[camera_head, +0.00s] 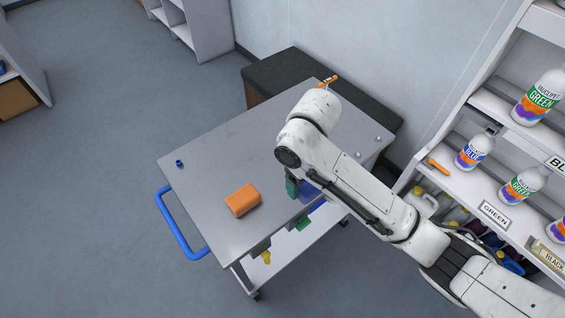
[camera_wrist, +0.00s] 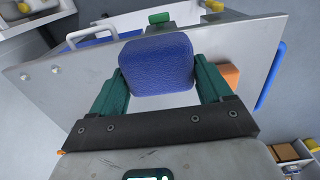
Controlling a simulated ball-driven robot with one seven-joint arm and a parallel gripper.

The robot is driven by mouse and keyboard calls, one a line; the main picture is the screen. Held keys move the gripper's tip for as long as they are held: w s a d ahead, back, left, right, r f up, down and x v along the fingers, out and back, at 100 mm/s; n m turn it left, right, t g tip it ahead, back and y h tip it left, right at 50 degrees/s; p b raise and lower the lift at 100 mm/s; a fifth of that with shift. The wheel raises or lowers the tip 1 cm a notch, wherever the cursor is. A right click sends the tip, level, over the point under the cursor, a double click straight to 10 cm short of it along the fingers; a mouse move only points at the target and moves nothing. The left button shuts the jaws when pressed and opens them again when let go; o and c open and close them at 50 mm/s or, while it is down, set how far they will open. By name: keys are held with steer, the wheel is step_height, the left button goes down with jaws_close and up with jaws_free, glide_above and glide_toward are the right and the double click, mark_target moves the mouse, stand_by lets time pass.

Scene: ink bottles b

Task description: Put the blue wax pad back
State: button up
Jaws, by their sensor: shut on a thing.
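The blue wax pad (camera_wrist: 157,65) is a rounded, textured block held between the two green fingers of my gripper (camera_wrist: 160,85) in the wrist view. In the head view a part of the blue pad (camera_head: 308,192) shows beside my gripper (camera_head: 298,189), near the front edge of the grey cart top (camera_head: 215,165). My arm hides much of the gripper and pad there. I cannot tell whether the pad touches the cart.
An orange block (camera_head: 243,200) lies on the cart, left of my gripper. A small blue ring (camera_head: 179,163) is at the cart's far left. The cart has a blue handle (camera_head: 180,226). A shelf with white bottles (camera_head: 474,150) and label plates stands at the right.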

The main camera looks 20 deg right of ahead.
steer(key=w+f+b, duration=0.2)
steer(key=w+b, duration=0.1)
steer(key=w, duration=0.1)
steer(key=w+f+b, duration=0.3)
steer(key=w, duration=0.1)
steer(key=w+f+b, duration=0.3)
steer(key=w, duration=0.1)
steer(key=shift+w+d+f+b, duration=0.1)
steer(key=shift+w+f+b, duration=0.15)
steer(key=shift+w+b, duration=0.15)
steer(key=shift+w+f, duration=0.55)
steer(key=shift+f, duration=1.65)
steer(key=o, duration=0.9)
steer(key=shift+c, duration=0.2)
step_height(320, 180, up, 12)
steer(key=shift+p, duration=0.45)
